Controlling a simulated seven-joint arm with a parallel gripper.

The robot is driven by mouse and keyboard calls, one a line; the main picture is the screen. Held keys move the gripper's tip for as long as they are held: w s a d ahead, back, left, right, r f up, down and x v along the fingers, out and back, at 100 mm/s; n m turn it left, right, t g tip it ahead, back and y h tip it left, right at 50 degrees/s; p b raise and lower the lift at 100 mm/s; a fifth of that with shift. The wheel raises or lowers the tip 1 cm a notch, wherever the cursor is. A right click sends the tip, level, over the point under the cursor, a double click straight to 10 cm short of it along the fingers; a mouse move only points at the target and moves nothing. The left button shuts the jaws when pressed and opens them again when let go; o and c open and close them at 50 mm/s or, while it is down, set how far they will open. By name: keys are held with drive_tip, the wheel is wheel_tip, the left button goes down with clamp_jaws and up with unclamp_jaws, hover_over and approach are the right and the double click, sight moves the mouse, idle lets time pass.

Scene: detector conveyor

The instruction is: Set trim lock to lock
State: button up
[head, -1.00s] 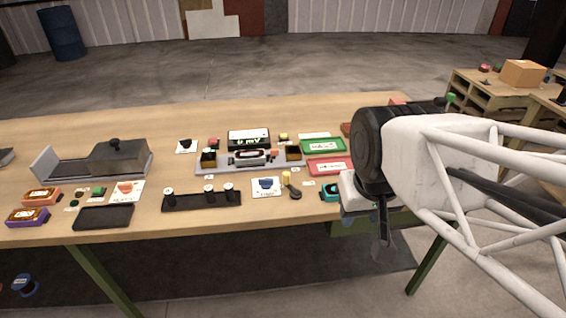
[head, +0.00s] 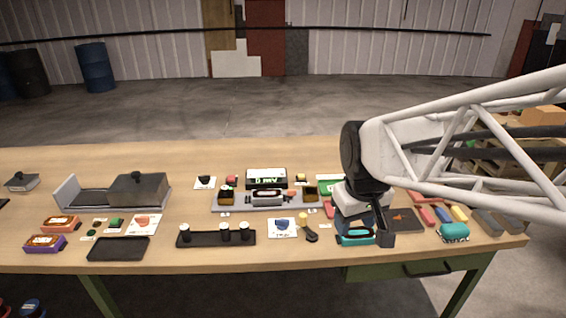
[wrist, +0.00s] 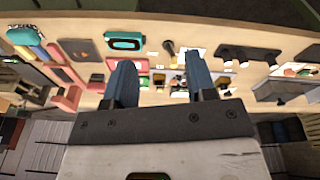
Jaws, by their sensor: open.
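I cannot read a label naming the trim lock. Near the front middle of the table, a white card with a blue knob (head: 283,226) lies beside a small yellow knob (head: 303,217) and a black lever-like piece (head: 311,235). Behind them stands a grey detector rail (head: 235,206) with a dark display (head: 266,178) reading about 0 mV. My gripper (head: 368,230) is open, above the table's right front, right of the black piece and by a teal device (head: 355,239). In the wrist view, nothing shows held between my gripper's separated fingers (wrist: 160,72).
A black tray with several pegs (head: 215,239) lies left of the white card. A grey lidded block (head: 138,189) and an empty dark tray (head: 118,249) are further left. Coloured blocks and a teal object (head: 454,232) lie at right. Bare wood is free at the back.

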drive_tip(key=w+a+f+n+g, duration=0.1)
drive_tip(key=w+f+n, duration=0.15)
drive_tip(key=w, duration=0.55)
drive_tip(key=w+a+f+n, duration=0.2)
drive_tip(key=w+f, duration=0.1)
drive_tip(key=w, duration=0.4)
drive_tip(key=n+g, duration=0.1)
drive_tip(key=n, duration=0.2)
hover_over(304, 215)
wheel_tip(304, 215, down, 9)
drive_tip(key=shift+r, duration=0.1)
drive_tip(key=shift+s, duration=0.1)
drive_tip(key=shift+f, duration=3.95)
drive_tip(key=shift+c, duration=0.4)
drive_tip(key=c, duration=0.8)
drive_tip(key=shift+c, duration=0.2)
